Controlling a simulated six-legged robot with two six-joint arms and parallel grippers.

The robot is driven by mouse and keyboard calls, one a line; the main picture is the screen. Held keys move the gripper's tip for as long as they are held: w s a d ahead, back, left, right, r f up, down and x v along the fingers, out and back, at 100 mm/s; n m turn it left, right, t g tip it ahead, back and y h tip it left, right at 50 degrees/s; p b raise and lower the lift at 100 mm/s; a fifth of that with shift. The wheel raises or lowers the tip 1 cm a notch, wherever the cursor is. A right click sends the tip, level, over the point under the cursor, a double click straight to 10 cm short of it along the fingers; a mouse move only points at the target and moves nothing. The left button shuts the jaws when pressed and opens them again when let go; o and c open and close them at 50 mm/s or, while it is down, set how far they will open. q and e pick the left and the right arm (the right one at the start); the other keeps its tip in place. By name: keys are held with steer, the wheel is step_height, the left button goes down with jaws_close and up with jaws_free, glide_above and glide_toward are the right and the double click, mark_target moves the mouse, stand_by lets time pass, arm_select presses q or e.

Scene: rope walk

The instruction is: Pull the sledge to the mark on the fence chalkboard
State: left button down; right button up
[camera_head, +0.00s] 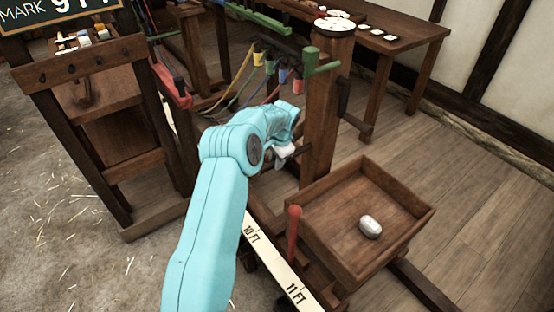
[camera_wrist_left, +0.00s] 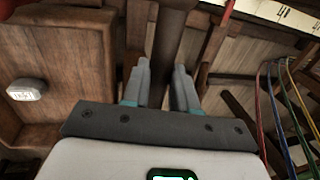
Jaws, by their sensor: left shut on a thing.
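The chalkboard (camera_head: 100,22) at the top left reads "MARK" and a number starting with 9, partly cut off. The sledge (camera_head: 322,130) is a dark wooden frame with an upright post and a tray (camera_head: 425,222); the tray also shows at left in the left wrist view (camera_wrist_left: 60,45). My left gripper (camera_head: 287,152) is beside the post, left of the tray. In the left wrist view its fingers (camera_wrist_left: 161,85) are on either side of a wooden bar (camera_wrist_left: 168,45), which seems part of the sledge. My arm hides part of the grip. My right gripper is out of view.
A measuring strip (camera_head: 272,262) marked 10 FT and 11 FT runs beside the sledge, with a red peg (camera_head: 294,228) near it. A white weight (camera_head: 370,226) lies in the tray. Coloured ropes (camera_head: 238,75) run behind. A wooden fence frame (camera_head: 135,165) stands at left.

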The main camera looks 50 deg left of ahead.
arm_select(q)
steer(key=shift+w+a+r, duration=0.1)
steer(key=shift+r, duration=0.05)
steer(key=c, duration=0.9)
jaws_free()
steer(key=d+r+p, duration=0.1)
steer(key=d+r, duration=0.2)
steer(key=r, duration=1.2)
steer(key=shift+s+d+r, duration=0.2)
steer(key=shift+r, duration=0.2)
